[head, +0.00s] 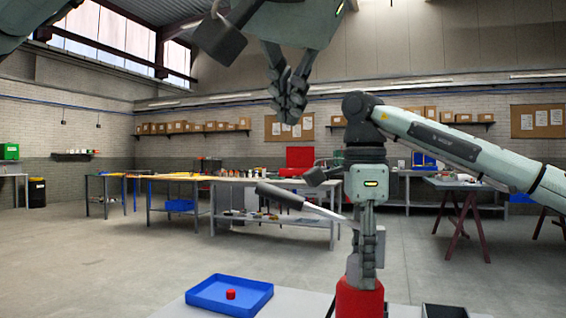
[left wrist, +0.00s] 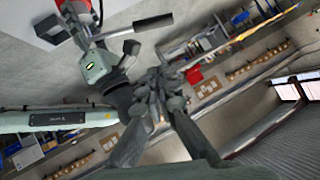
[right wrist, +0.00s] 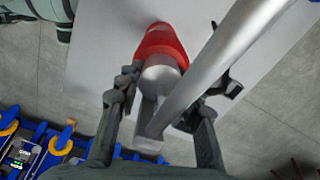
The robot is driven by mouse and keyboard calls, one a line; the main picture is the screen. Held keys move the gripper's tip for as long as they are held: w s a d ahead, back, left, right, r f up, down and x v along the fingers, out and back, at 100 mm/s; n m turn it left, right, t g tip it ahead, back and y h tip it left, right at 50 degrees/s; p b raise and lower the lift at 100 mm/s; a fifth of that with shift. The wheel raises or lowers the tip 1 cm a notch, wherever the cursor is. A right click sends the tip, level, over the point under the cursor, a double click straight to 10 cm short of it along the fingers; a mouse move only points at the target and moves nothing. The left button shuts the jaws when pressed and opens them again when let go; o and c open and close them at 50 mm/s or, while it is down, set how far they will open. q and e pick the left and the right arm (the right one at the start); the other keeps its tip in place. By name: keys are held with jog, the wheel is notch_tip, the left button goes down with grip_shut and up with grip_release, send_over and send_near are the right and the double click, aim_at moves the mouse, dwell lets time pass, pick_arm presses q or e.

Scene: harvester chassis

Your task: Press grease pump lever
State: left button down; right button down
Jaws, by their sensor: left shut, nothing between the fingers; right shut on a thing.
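The grease pump has a red body (head: 358,302) and stands low in the middle of the head view; its red body and silver head (right wrist: 160,76) show in the right wrist view. Its lever (head: 277,195) has a dark grip and a silver rod, sticking out to the left and tilted up; the rod also crosses the right wrist view (right wrist: 222,62). My right gripper (head: 368,278) points down, shut on the pump's head. My left gripper (head: 291,116) is shut and empty, pointing down in the air above the lever, apart from it.
A blue tray (head: 205,296) with a small red piece (head: 231,294) lies on the pale table left of the pump. A dark box (head: 443,311) is at the right. Workbenches (head: 285,216) stand farther back. Air between my left gripper and the lever is clear.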

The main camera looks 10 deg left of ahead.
pick_arm(q)
send_over(276, 193)
jog(key=s+d, duration=0.2)
jog(key=s, duration=0.1)
notch_tip(276, 193, down, 5)
jog(key=f, duration=0.1)
jog(key=w+f, duration=0.1)
jog(key=a+f, duration=0.1)
jog(key=f, duration=0.1)
jog(key=shift+w, duration=0.2)
jog(key=shift+w+a+f+n+h, duration=0.1)
jog(key=shift+a+f+n+h, duration=0.15)
jog(key=shift+f, duration=0.3)
jog(key=shift+a+f+n+h, duration=0.15)
jog(key=shift+a+f+h, duration=0.1)
jog(key=shift+f, duration=0.25)
notch_tip(276, 193, down, 7)
jog(key=a+n+h, duration=0.1)
jog(key=n+h, duration=0.1)
jog(key=h, duration=0.1)
jog(key=shift+a+f+n+g, duration=0.2)
jog(key=shift+n+g, duration=0.2)
jog(key=shift+f, duration=0.1)
